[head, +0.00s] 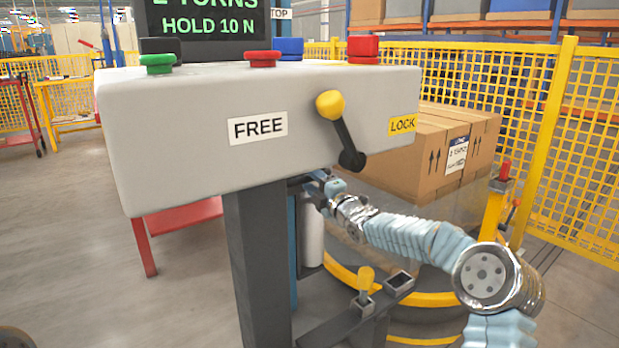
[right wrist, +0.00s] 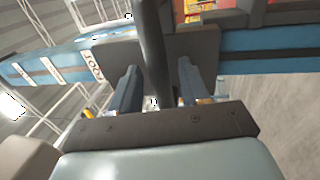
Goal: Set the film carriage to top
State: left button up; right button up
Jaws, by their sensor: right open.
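The blue mast (head: 293,235) and white film roll (head: 313,235) stand behind the console in the head view, largely hidden. In the right wrist view the blue mast (right wrist: 255,52) runs across the picture. A grey block on it (right wrist: 112,47) looks like the film carriage, beside a label reading FOOT (right wrist: 88,64). A dark bar (right wrist: 153,55) projects from there between my right gripper's two fingers (right wrist: 157,88). The fingers are apart, with visible gaps beside the bar. In the head view my right gripper (head: 312,185) is partly hidden under the console. My left gripper is out of view.
The grey console (head: 200,125) hangs over the gripper, with a yellow-knobbed lever (head: 330,104) between FREE and LOCK. A TOP sign (head: 280,14) shows behind its screen. A cardboard box (head: 430,150) stands right, before yellow fencing (head: 480,75). A small yellow-handled lever (head: 365,280) is below.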

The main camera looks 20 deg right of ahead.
jog(key=shift+w+a+r, duration=0.1)
jog(key=shift+w+a, duration=0.15)
jog(key=shift+w, duration=0.45)
grip_shut()
